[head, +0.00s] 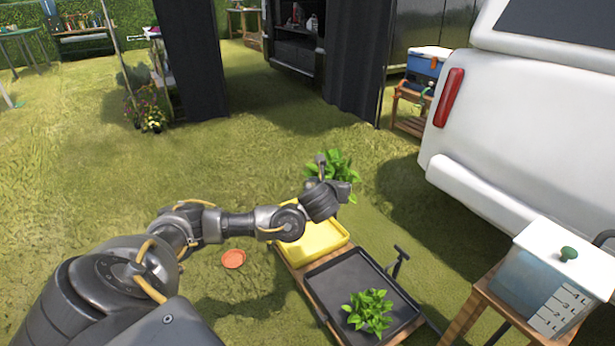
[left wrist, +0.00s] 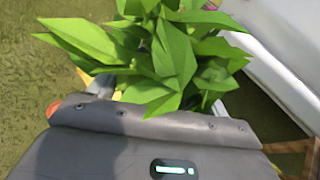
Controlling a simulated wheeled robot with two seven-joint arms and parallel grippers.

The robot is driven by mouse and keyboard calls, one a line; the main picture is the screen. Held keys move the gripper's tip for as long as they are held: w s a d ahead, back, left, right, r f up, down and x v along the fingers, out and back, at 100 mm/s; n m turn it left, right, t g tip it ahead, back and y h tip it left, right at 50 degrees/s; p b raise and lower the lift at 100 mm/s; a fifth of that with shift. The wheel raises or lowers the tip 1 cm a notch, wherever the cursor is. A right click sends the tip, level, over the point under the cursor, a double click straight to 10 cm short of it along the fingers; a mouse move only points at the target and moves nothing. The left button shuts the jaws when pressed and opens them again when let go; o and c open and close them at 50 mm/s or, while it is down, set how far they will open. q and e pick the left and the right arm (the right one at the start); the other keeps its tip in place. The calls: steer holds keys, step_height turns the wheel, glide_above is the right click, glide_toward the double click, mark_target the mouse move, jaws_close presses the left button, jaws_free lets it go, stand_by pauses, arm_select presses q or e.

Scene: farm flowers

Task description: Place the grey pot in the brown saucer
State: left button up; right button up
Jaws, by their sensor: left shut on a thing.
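My left gripper (head: 334,187) is shut on a potted plant, held above the far end of the yellow tray. Its green leaves (head: 341,165) show behind the gripper, and they fill the upper middle of the left wrist view (left wrist: 170,55). The pot below the leaves is hidden by my gripper and the foliage, so its colour does not show. The brown saucer (head: 233,259) looks orange-brown and lies empty on the grass, left of the yellow tray and apart from the plant. My right gripper is not in view.
A yellow tray (head: 318,243) and a black tray (head: 345,272) sit on a low wooden stand. Another leafy plant (head: 369,311) is in the black tray. A water tank (head: 560,270) and a white vehicle (head: 520,130) are at the right. Grass around the saucer is clear.

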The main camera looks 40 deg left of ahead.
arm_select(q)
steer(key=s+d+r+m+h, duration=0.2)
steer(key=d+r, duration=0.4)
steer(key=d, duration=0.4)
steer(key=s+d+r+m+t+h, duration=0.1)
steer(key=s+d+r+m+h, duration=0.2)
steer(key=d, duration=0.7)
step_height(320, 180, up, 4)
steer(key=shift+s+d+f+t+h, duration=0.3)
steer(key=shift+s+h, duration=0.2)
steer(key=shift+s, duration=0.55)
